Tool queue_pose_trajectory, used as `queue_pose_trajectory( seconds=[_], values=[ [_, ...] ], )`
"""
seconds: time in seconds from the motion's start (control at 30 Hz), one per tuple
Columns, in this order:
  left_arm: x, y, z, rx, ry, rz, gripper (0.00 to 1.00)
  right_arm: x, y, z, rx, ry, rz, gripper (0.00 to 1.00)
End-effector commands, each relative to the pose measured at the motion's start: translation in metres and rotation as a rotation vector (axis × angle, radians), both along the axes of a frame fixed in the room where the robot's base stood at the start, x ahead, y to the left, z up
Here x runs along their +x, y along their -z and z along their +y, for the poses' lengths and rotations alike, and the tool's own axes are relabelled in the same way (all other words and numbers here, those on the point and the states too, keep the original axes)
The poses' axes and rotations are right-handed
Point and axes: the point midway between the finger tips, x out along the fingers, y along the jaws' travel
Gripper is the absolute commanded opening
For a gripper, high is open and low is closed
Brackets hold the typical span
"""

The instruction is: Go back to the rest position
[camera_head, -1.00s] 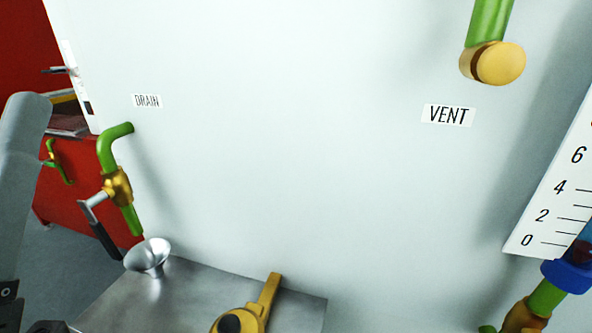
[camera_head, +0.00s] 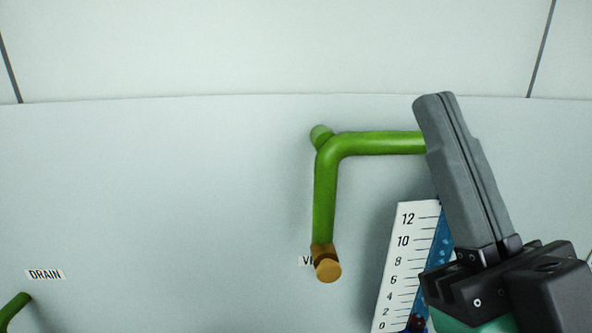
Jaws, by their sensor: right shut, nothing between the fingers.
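My right gripper (camera_head: 436,100) reaches up from the lower right of the head view. Its two long grey fingers lie side by side, shut with nothing between them. It stands in front of the green vent pipe's right end and partly covers the blue column beside the scale. My left gripper does not show in the head view now.
A green pipe (camera_head: 325,195) with a brass end (camera_head: 327,268) juts from the pale panel and partly covers the VENT label. A white numbered scale (camera_head: 405,262) stands right of it. The DRAIN label (camera_head: 45,274) and a green drain pipe (camera_head: 14,307) are at lower left. The upper wall is bare.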

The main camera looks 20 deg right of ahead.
Motion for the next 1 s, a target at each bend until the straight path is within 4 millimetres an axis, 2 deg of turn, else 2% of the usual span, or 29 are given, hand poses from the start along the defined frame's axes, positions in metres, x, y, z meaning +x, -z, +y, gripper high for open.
queue_pose_trajectory(
  seconds=[0.03,0.07,0.13,0.37,0.6,0.73,0.8,0.9,1.0],
  values=[
    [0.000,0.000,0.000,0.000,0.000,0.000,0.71,0.015,0.012,0.007,0.074,-0.143,0.088,0.00],
    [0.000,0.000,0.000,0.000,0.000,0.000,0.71,0.021,0.018,0.007,0.131,-0.208,0.128,0.00],
    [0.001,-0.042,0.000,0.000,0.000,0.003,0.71,0.020,-0.026,0.006,0.167,-0.249,0.126,0.00],
    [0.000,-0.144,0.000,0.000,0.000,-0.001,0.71,0.020,-0.126,0.006,0.165,-0.242,0.125,0.00],
    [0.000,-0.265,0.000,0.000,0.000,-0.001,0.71,0.021,-0.248,0.006,0.164,-0.241,0.125,0.00],
    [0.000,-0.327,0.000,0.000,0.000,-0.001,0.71,0.021,-0.309,0.006,0.164,-0.240,0.125,0.00],
    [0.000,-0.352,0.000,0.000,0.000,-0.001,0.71,0.021,-0.335,0.006,0.164,-0.240,0.125,0.00],
    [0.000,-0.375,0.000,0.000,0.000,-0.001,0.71,0.021,-0.358,0.006,0.164,-0.239,0.125,0.00],
    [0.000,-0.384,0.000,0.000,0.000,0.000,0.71,0.021,-0.366,0.006,0.164,-0.239,0.125,0.00]
  ],
)
